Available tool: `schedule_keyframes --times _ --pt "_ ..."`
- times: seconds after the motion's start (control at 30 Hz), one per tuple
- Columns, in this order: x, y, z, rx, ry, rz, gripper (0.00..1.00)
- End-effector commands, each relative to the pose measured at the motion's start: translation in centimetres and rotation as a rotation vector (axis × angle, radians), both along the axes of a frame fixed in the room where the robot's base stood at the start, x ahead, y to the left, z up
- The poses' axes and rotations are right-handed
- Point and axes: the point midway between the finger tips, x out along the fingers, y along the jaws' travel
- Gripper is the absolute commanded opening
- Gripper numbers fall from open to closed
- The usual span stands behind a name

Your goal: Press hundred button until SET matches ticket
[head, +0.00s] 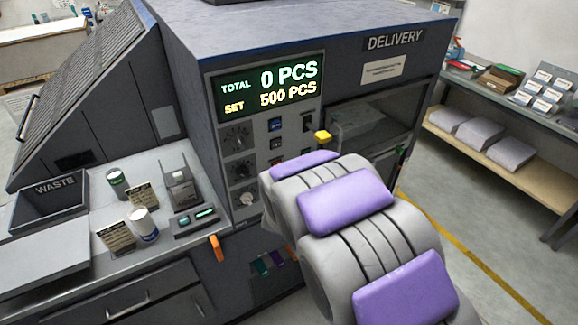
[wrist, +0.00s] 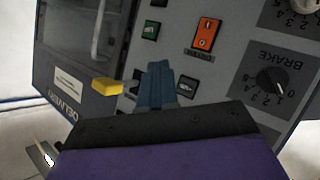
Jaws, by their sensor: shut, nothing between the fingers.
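The display (head: 268,84) on the dark machine reads TOTAL 0 PCS and SET 500 PCS. Small cards with print stand on the left bench, one in front (head: 116,237) and one behind (head: 144,195); their text is too small to read. My gripper (wrist: 161,84) is shut and empty, its fingertips at the button panel (wrist: 172,50). In the wrist view a dark button (wrist: 187,84) sits just right of the fingertips and another (wrist: 138,76) just left. I cannot read which is the hundred button or tell contact. My arm hides the fingers in the head view.
A yellow knob (wrist: 107,86) sticks out left of the fingers. The DELIVERY opening (head: 372,110) is right of the display.

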Motion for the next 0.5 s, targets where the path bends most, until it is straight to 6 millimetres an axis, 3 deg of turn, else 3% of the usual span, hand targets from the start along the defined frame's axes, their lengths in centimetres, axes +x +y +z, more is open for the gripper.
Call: schedule_keyframes --times 0.17,0.27,0.5 --pt "-5.0 -1.7 0.0 0.172 0.248 0.027 0.00" --pt "-9.0 -2.8 -0.3 0.240 0.402 0.026 0.00" --pt "-21.2 -7.0 -0.5 0.324 0.764 -0.050 0.00"
